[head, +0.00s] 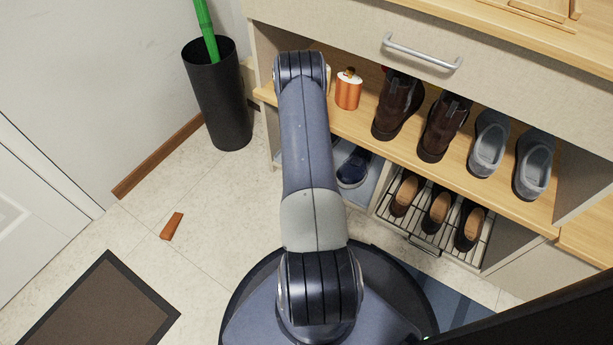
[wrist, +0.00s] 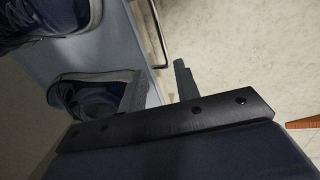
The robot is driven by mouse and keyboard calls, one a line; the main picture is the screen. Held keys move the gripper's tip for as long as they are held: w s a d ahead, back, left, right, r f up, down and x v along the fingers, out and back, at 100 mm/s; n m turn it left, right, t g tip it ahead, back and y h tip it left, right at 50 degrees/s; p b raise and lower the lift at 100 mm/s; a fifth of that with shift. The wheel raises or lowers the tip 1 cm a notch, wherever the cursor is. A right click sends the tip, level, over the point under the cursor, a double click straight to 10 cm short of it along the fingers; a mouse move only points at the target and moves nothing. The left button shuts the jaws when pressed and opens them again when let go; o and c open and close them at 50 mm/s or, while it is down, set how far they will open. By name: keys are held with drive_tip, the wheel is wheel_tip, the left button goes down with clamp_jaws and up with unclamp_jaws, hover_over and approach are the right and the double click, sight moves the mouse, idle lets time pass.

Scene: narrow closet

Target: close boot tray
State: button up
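The boot tray (head: 371,188) is a pale blue-grey tray low at the left of the shoe cabinet, partly hidden behind my arm. A dark blue shoe (head: 352,168) stands on it. In the wrist view the tray (wrist: 108,45) fills the upper left, with blue shoes (wrist: 92,96) on it. A thin metal handle (wrist: 158,35) runs along its front edge. My gripper (wrist: 159,84) is open in the wrist view, its two fingers on either side of the line of that edge. I cannot tell whether it touches the tray or handle. In the head view the arm hides my gripper.
A wire rack (head: 423,225) with brown shoes stands right of the tray. Boots and grey clogs fill the shelf (head: 365,138) above. A black bin (head: 218,95), an orange-brown wedge (head: 171,226) and a dark mat (head: 98,305) are at left. Floor between them is clear.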

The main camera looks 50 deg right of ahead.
drive_tip(key=r, duration=0.3)
drive_tip(key=shift+a+p, duration=0.25)
drive_tip(key=shift+p, duration=0.05)
drive_tip(key=f+b, duration=0.1)
drive_tip(key=f, duration=0.2)
drive_tip(key=d+f+b, duration=0.1)
drive_tip(key=f+b, duration=0.1)
drive_tip(key=f, duration=0.2)
drive_tip(key=f+b, duration=0.1)
drive_tip(key=f, duration=0.3)
drive_tip(key=shift+w+d, duration=0.1)
drive_tip(key=shift+d, duration=0.25)
drive_tip(key=shift+a+r, duration=0.1)
drive_tip(key=shift+a, duration=0.7)
